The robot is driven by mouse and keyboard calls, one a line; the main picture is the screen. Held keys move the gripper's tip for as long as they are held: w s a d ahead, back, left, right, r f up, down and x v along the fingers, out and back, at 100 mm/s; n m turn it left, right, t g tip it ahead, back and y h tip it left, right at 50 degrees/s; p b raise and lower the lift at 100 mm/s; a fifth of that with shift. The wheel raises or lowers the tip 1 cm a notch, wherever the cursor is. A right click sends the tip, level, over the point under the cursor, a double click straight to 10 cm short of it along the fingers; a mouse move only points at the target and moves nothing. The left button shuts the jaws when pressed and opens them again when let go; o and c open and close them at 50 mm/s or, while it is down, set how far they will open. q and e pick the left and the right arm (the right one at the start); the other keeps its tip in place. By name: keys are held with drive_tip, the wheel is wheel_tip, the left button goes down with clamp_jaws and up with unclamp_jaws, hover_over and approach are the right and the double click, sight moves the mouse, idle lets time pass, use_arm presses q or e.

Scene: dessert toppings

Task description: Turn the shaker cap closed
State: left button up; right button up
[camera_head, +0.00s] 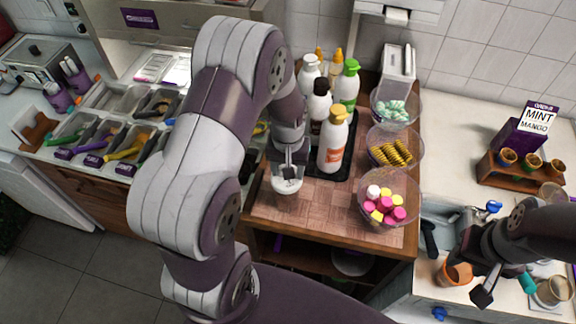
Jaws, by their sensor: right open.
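A shaker (287,199) with a white cap (287,185) stands upright near the left edge of the wooden-topped stand. My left gripper (290,165) points down directly over the cap, at or very close to its top. Its fingers are small and partly hidden, so I cannot tell whether they grip the cap or whether the cap is fully closed. My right gripper (505,287) is open and apart from the shaker, over the right counter.
Several bottles stand on a black tray behind the shaker, including an orange-labelled one (333,142). A bowl of colourful sweets (405,208) is to its right. An orange cup (457,273) is close to my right gripper. Bare wood (322,215) lies between shaker and bowl.

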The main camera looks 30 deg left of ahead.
use_arm(q)
drive_tip(key=shift+m, duration=0.4)
idle(0.9)
drive_tip(key=o, duration=1.1)
drive_tip(key=shift+c, duration=0.2)
drive_tip(key=shift+r, duration=0.15)
wheel_tip(320, 180, up, 12)
drive_tip(key=b, duration=0.2)
drive_tip(key=shift+r+b, duration=0.25)
drive_tip(key=shift+b, duration=0.15)
